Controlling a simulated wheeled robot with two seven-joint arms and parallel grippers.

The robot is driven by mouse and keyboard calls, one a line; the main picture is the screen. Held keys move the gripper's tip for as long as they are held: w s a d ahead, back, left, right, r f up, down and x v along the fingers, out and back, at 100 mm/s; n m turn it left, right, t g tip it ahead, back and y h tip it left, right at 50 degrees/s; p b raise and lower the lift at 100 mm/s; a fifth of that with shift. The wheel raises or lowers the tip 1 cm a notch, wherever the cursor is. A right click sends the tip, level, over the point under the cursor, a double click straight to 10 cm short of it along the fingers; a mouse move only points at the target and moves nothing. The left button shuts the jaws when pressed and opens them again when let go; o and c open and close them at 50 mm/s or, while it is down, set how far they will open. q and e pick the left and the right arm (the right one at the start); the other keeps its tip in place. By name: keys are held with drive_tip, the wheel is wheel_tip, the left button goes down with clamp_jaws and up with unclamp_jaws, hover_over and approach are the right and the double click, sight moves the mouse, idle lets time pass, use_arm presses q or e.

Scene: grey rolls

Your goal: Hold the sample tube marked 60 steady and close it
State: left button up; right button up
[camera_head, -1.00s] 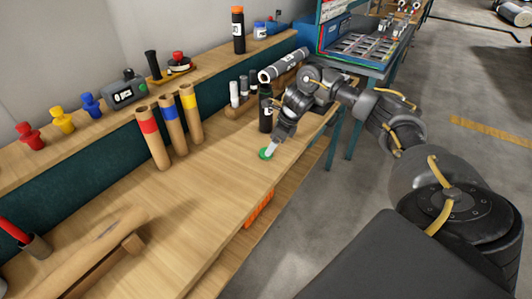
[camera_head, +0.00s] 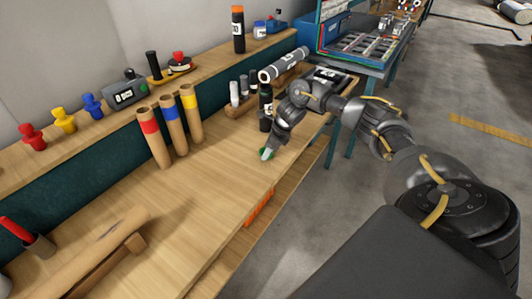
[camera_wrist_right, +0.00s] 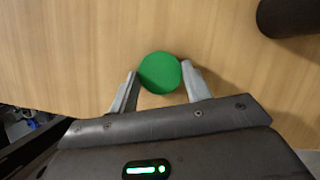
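A round green cap (camera_head: 266,153) lies on the wooden bench top near its front edge. It also shows in the right wrist view (camera_wrist_right: 160,72). My right gripper (camera_head: 267,154) is down at the cap with a finger on either side, very close to its rim; firm contact cannot be seen. An upright black tube with a pale label (camera_head: 265,110) stands just behind my right gripper. A larger black tube with a white label (camera_head: 284,65) lies tilted farther back. The labels are too small to read, so I cannot tell which tube is marked 60. My left gripper is out of view.
Small tubes (camera_head: 234,93) stand in a wooden holder behind the cap. Cardboard tubes with red, blue and yellow bands (camera_head: 173,128) stand left of it. A wooden cradle (camera_head: 90,255) is at the lower left. An orange-capped bottle (camera_head: 238,30) is on the shelf. The bench's middle is clear.

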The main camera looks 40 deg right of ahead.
drive_tip(key=shift+c, duration=1.2)
drive_tip(key=shift+r+b, duration=0.3)
drive_tip(key=shift+r, duration=0.2)
drive_tip(key=r, duration=0.2)
drive_tip(key=b, duration=0.1)
drive_tip(key=shift+s+r, duration=0.25)
drive_tip(key=shift+r, duration=0.15)
drive_tip(key=s+a+r, duration=0.3)
drive_tip(key=s+r, duration=0.6)
drive_tip(key=s, duration=0.4)
drive_tip(key=shift+a, duration=0.25)
drive_tip(key=shift+r, duration=0.1)
